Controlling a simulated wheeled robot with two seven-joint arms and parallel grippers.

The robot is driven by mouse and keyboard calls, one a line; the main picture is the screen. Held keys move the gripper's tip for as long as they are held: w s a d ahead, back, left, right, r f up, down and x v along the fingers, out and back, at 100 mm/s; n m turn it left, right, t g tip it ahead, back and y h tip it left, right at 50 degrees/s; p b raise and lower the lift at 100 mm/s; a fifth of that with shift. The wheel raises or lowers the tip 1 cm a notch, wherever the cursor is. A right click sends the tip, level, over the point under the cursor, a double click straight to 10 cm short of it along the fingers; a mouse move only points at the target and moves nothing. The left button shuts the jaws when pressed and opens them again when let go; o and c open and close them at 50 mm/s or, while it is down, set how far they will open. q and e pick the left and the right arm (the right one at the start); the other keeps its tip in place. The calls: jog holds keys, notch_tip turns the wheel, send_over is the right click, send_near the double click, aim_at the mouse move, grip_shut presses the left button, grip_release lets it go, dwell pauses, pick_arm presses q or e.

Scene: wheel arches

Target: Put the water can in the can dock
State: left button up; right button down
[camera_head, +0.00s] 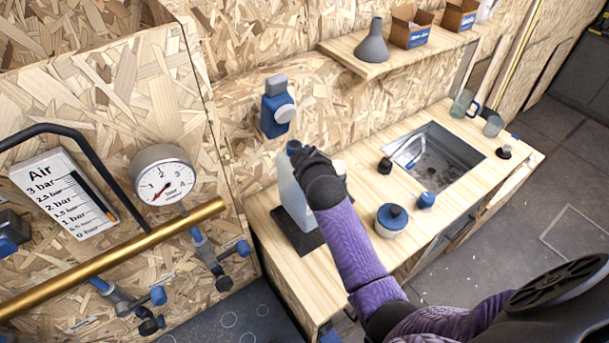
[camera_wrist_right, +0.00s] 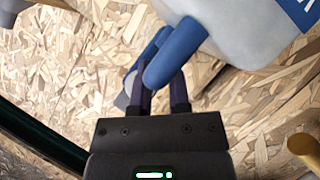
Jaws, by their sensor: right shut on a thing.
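The water can (camera_head: 289,190) is a pale, translucent bluish can with a blue top, at the left end of the wooden counter. My right gripper (camera_head: 313,163) reaches it from the right and is shut on it. In the right wrist view the fingers (camera_wrist_right: 166,92) close around the can's blue handle or spout (camera_wrist_right: 178,50), with the pale can body (camera_wrist_right: 255,30) beyond. A dark flat pad (camera_head: 306,241), likely the can dock, lies on the counter under the can. I cannot tell whether the can touches it. My left gripper is out of view.
A blue-lidded jar (camera_head: 391,219) and a small blue cap (camera_head: 426,200) stand on the counter (camera_head: 350,250) right of the arm. A sink (camera_head: 440,165) is farther right. A blue wall unit (camera_head: 275,108) hangs behind the can. A brass pipe (camera_head: 110,262) crosses the left.

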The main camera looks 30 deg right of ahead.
notch_tip(320, 180, down, 7)
jog(key=b, duration=0.1)
jog(key=shift+w+b, duration=0.35)
jog(key=shift+b, duration=0.05)
jog(key=shift+r, duration=0.1)
jog(key=c, duration=0.6)
grip_release()
jog(key=shift+s, duration=0.1)
